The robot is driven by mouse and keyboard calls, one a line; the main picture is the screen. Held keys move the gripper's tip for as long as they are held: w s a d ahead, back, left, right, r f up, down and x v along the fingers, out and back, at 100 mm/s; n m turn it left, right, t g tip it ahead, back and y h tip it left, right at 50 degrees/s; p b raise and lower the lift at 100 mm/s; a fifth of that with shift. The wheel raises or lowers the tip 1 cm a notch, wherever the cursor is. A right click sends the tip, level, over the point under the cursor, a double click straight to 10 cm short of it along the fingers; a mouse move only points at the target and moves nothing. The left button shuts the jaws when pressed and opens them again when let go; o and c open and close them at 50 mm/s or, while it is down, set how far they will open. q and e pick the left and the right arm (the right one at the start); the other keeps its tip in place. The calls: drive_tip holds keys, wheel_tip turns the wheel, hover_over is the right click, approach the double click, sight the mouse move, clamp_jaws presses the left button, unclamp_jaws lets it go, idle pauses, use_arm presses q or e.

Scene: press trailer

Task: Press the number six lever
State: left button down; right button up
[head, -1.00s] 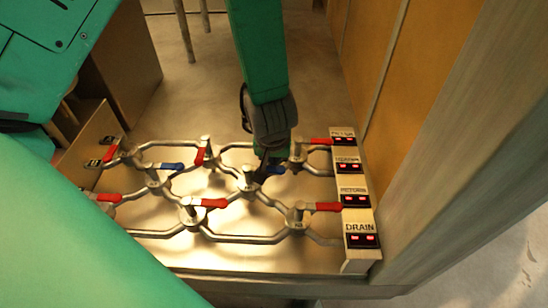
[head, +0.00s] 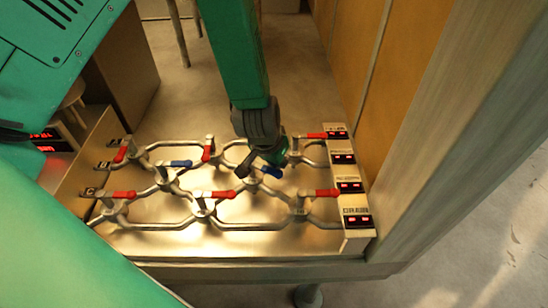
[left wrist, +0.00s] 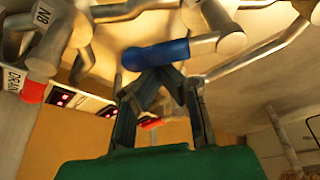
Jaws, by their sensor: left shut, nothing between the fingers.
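A blue lever (head: 271,172) sits on a pipe valve in the middle of the manifold. It shows large in the left wrist view (left wrist: 155,53). My left gripper (head: 246,168) is shut and empty, just left of this lever in the head view. In the left wrist view its fingertips (left wrist: 164,72) meet right at the blue handle; whether they touch it I cannot tell. A second blue lever (head: 181,164) lies further left. No number six is readable; one valve (left wrist: 42,16) reads N8 in the left wrist view. My right gripper is not in view.
Several red levers, such as one at the front (head: 222,195), stand on the metal pipes around. A panel of red-lit displays (head: 352,187) borders the right, beside a wall post (head: 430,150). Another lit display (head: 52,140) is at left. Floor behind is open.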

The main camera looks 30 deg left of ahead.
use_arm(q)
drive_tip(key=shift+s+d+f+m+h, duration=0.1)
drive_tip(key=shift+s+m+h, duration=0.3)
drive_tip(key=shift+m, duration=0.5)
drive_tip(key=s+m, duration=0.1)
drive_tip(key=m, duration=0.1)
drive_tip(key=s+m+h+p, duration=0.1)
drive_tip(key=m, duration=0.1)
drive_tip(key=shift+s+m+g+p, duration=0.3)
drive_tip(key=shift+s, duration=0.1)
drive_tip(key=s+m, duration=0.1)
drive_tip(key=m, duration=0.1)
drive_tip(key=s+a+m+g+h+p, duration=0.1)
drive_tip(key=m, duration=0.1)
drive_tip(key=shift+p, duration=0.3)
drive_tip(key=shift+s+a, duration=0.25)
drive_tip(key=shift+s, duration=0.05)
